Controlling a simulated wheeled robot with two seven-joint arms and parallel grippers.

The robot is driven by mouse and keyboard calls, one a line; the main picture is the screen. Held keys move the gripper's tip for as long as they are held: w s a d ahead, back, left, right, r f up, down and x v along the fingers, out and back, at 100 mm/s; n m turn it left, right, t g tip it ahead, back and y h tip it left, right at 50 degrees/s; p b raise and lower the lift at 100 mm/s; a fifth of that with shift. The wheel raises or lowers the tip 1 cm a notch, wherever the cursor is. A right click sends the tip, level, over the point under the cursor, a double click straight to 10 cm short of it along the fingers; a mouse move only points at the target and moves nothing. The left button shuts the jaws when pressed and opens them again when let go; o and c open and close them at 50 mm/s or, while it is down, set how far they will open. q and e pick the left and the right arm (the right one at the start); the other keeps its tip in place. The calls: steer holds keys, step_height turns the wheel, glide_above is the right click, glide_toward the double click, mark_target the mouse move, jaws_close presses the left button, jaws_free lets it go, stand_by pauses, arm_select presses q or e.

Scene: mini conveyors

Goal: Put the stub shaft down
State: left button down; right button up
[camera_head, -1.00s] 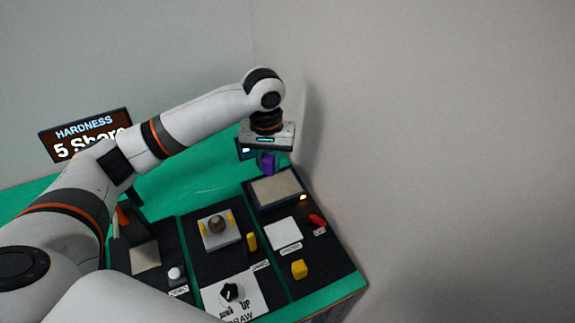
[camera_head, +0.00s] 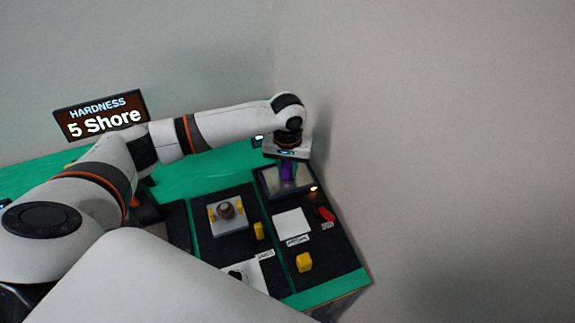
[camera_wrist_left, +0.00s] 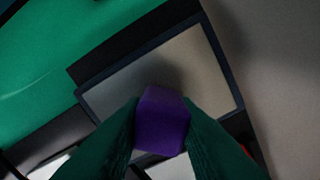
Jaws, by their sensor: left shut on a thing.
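A purple piece (camera_head: 287,172), taken to be the stub shaft, is between the fingers of my left gripper (camera_head: 286,168). In the left wrist view the purple piece (camera_wrist_left: 161,122) shows end on between two dark green fingers, which are shut on it. It is over the grey pad (camera_head: 268,181) in a dark frame at the back right of the table. The pad also shows in the left wrist view (camera_wrist_left: 190,62), behind the piece. Whether the piece touches the pad cannot be told. My right gripper is not in view.
A lit orange lamp (camera_head: 314,188) is at the frame's corner. In front are a white square (camera_head: 291,223), a red part (camera_head: 326,213) and a yellow block (camera_head: 304,262). A fixture with a brown round part (camera_head: 227,210) stands left. A sign (camera_head: 103,115) reads 5 Shore.

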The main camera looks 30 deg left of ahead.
mark_target(288, 166)
arm_select(q)
steer(key=c, duration=1.1)
jaws_free()
steer(key=shift+c, duration=0.2)
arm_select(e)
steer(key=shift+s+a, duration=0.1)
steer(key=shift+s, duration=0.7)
arm_select(q)
step_height(288, 166, up, 11)
steer(key=shift+f+b, duration=0.15)
steer(key=shift+b, duration=0.45)
steer(key=shift+r, duration=0.7)
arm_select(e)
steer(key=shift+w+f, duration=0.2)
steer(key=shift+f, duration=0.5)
